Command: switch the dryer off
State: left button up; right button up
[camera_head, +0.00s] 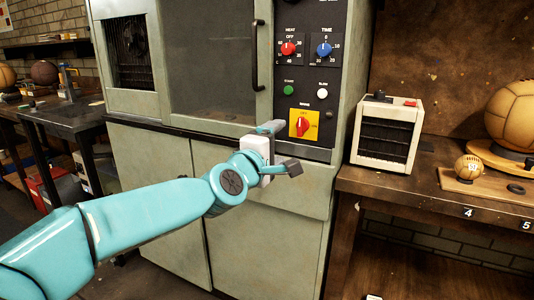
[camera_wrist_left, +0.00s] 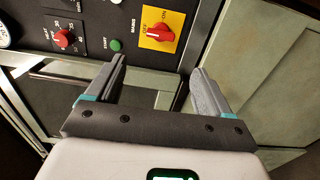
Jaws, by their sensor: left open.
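The dryer (camera_head: 160,155) is a grey-green cabinet with a dark window and a black control panel (camera_head: 318,70) at its right. Low on the panel, the mains switch (camera_head: 303,126) is a red rotary handle on a yellow plate. It also shows at the top of the left wrist view (camera_wrist_left: 160,32). I cannot tell its setting for sure. My left gripper (camera_head: 283,147) is open and empty, just left of and below the switch in the head view. In the wrist view its fingertips (camera_wrist_left: 158,66) point towards the switch without closing around it. My right gripper is not in view.
Above the switch are a red heat knob (camera_head: 288,48), a blue time knob (camera_head: 324,49), a green start button (camera_head: 289,90) and a white button (camera_head: 321,89). A vertical door handle (camera_head: 256,55) is left of the panel. A small heater-like box (camera_head: 387,135) and leather balls stand on the right bench.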

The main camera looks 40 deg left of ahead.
pick_arm(q)
jog(key=v, duration=0.4)
jog(key=shift+s+d, duration=0.1)
jog(key=shift+s, duration=0.2)
